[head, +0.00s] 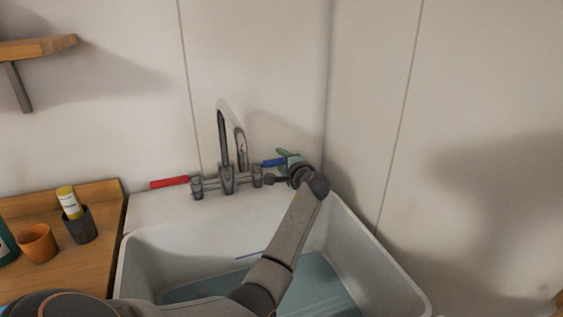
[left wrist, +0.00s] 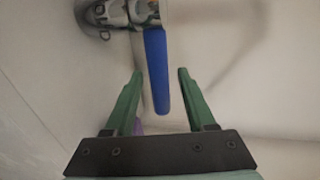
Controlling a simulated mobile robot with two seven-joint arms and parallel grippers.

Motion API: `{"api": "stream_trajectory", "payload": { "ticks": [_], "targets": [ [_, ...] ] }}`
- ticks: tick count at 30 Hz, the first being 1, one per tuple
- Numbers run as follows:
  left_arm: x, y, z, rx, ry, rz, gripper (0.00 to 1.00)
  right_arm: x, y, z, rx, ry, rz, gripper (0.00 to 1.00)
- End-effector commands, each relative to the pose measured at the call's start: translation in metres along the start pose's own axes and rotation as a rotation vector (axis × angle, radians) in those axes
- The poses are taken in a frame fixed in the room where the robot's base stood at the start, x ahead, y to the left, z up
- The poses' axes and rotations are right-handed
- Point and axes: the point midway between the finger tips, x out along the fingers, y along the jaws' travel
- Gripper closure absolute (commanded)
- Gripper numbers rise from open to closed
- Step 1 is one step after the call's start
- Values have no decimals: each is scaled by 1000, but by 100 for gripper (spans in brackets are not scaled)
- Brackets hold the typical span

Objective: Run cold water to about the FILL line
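The blue tap lever (head: 272,163) sticks out at the right of the metal faucet (head: 227,178); the red lever (head: 169,182) points left. My left gripper (head: 287,158) is at the blue lever. In the left wrist view the blue lever (left wrist: 156,70) lies between the open green fingers (left wrist: 160,74), with a gap on each side. The white sink (head: 145,250) holds bluish water (head: 315,288). A thin blue line (head: 249,255) marks its inner wall, above the visible water; any lettering is unreadable. I see no clear stream below the spout. My right gripper is not in view.
A wooden counter (head: 75,268) at the left holds an orange cup (head: 37,243), a dark cup (head: 80,226) with a yellow tube (head: 68,203), and a green item (head: 6,243). A wooden shelf (head: 38,47) is above. Walls stand close behind and right of the sink.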

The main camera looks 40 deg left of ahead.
Motion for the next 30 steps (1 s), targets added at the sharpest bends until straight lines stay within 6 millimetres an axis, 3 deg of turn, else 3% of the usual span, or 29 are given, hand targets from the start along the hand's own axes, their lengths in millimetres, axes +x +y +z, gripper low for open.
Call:
{"api": "stream_trajectory", "payload": {
  "ticks": [2,14,30],
  "targets": [
    [0,0,0,0,0,0,54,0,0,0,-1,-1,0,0],
    [0,0,0,0,0,0,100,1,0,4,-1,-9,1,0],
    [0,0,0,1,-1,0,100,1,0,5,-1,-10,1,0]
  ]
}}
